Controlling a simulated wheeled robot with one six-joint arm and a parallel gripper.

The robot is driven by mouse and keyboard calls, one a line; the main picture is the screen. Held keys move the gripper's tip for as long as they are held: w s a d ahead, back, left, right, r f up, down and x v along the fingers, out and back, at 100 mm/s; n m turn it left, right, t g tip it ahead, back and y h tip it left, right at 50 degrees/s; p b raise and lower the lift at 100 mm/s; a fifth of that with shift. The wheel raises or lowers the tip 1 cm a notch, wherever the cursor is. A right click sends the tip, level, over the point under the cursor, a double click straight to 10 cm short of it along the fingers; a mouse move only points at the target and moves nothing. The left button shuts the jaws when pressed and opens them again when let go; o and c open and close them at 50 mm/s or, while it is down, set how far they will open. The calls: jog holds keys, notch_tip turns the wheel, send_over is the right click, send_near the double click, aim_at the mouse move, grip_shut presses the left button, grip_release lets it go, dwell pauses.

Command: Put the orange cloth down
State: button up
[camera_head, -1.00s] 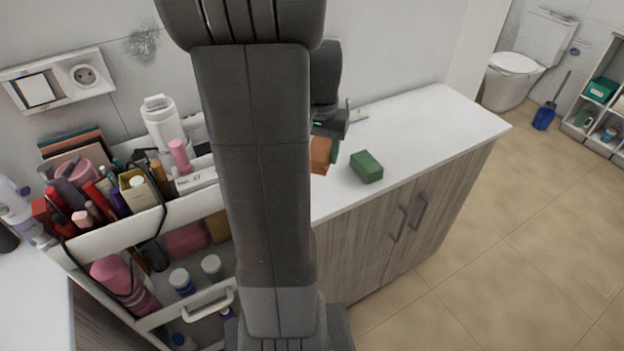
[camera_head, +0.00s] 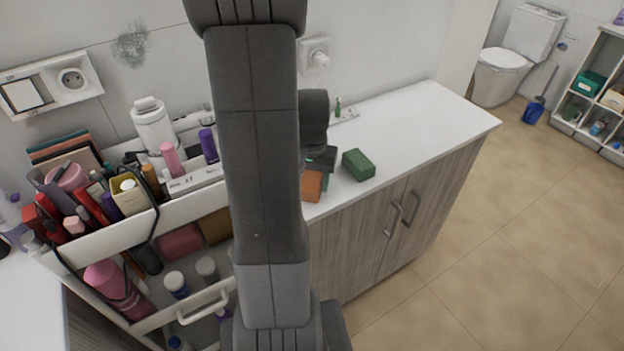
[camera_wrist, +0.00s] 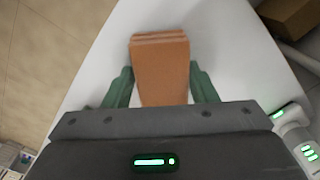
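The orange cloth (camera_wrist: 160,65) is a folded, block-like stack between the two green fingers of my gripper (camera_wrist: 162,72) in the wrist view. The fingers meet its left and right sides, and its lower end is hidden by the gripper body. In the head view the orange cloth (camera_head: 312,186) shows below my gripper (camera_head: 318,168), by the front edge of the white counter (camera_head: 420,125). My arm hides its left part. I cannot tell whether it touches the counter.
A green block (camera_head: 358,165) lies on the counter just right of the cloth. A crowded cosmetics cart (camera_head: 110,235) stands at the left. The counter's right part is clear. A socket with a plug (camera_head: 318,58) is on the wall behind.

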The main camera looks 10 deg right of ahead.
aim_at(312, 179)
jog(key=o, duration=0.3)
jog(key=shift+o, duration=0.2)
jog(key=shift+r, duration=0.1)
notch_tip(312, 179, up, 12)
dwell(0.5)
notch_tip(312, 179, down, 12)
jog(key=shift+r, duration=0.25)
jog(key=shift+f, duration=0.1)
jog(key=shift+r, duration=2.55)
